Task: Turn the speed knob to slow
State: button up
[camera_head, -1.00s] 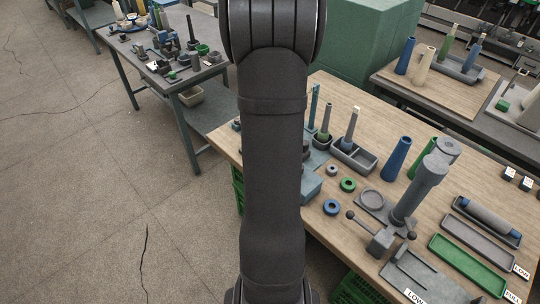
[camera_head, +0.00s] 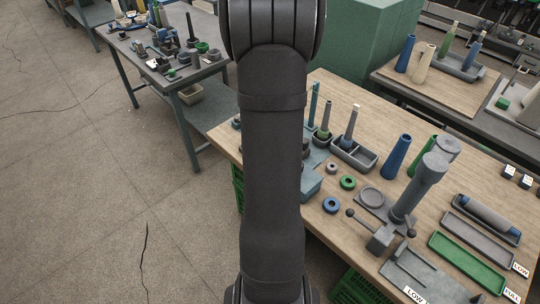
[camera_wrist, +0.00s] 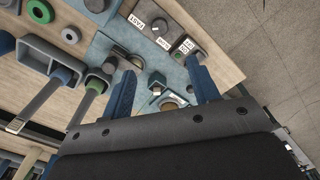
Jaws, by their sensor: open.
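In the wrist view a small dark round knob (camera_wrist: 159,27) sits on a grey panel between white labels. One label (camera_wrist: 136,22) appears to read FAST; the other label (camera_wrist: 163,43) is too small to read surely. Where the knob points is unclear. My gripper (camera_wrist: 161,66) shows as two blue fingers, spread apart with a wide gap and nothing held. The knob lies beyond the fingertips, apart from them. In the head view my arm hides the knob and the gripper.
The knob's panel is on a blue-grey base (camera_wrist: 115,50) with dark round posts and small fittings nearby. Grey floor lies past the table edge.

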notch_tip(320, 180, down, 18)
jog(key=m, duration=0.7)
jog(key=shift+f+m, duration=0.15)
jog(key=shift+m, duration=0.25)
jog(key=c, duration=1)
